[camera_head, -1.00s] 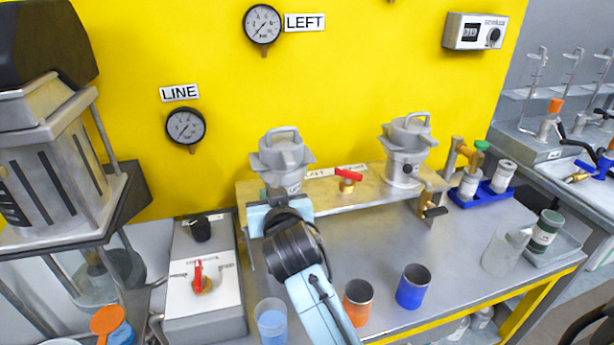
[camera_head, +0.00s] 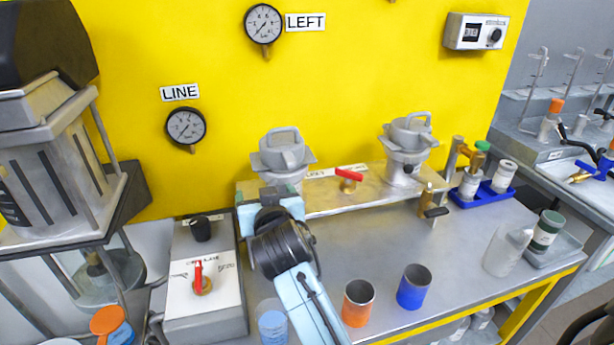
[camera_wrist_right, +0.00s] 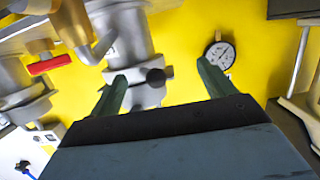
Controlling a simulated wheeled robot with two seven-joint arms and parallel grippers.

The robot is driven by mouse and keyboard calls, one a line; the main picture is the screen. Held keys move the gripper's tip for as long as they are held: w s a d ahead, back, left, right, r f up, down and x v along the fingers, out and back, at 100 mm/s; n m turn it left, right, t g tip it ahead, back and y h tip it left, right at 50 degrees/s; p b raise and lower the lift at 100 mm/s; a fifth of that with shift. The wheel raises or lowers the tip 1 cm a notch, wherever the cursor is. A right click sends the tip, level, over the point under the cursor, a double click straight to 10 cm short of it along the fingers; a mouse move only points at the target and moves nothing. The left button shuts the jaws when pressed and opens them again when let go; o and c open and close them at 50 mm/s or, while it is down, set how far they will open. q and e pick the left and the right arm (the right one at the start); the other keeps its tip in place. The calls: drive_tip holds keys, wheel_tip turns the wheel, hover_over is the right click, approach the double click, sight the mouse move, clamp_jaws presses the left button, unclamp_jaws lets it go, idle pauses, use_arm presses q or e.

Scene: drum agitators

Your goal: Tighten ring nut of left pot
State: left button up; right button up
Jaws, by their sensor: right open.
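The left pot (camera_head: 284,178) is a grey metal vessel at the left end of the metal shelf, with a looped handle on its lid. Its ring nut (camera_head: 310,157) is the grey lugged collar below the lid. My right gripper (camera_head: 270,193) is in front of the pot, below the collar; its fingertips are hidden in the head view. In the right wrist view, my right gripper (camera_wrist_right: 160,85) is open, with the fingers apart. The pot's grey body (camera_wrist_right: 128,40) and a dark knob (camera_wrist_right: 155,76) show between and beyond them. My left gripper is not in view.
The right pot (camera_head: 404,165) stands at the shelf's other end. A red-handled valve (camera_head: 348,177) sits between the pots. An orange cup (camera_head: 358,303), a blue cup (camera_head: 412,287) and a beaker (camera_head: 272,325) stand near my arm. The bench is clear at centre right.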

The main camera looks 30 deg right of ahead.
drive_tip(key=shift+s, duration=0.1)
drive_tip(key=p+v, duration=0.3)
drive_tip(key=v, duration=0.4)
drive_tip(key=shift+d, duration=0.1)
idle(0.8)
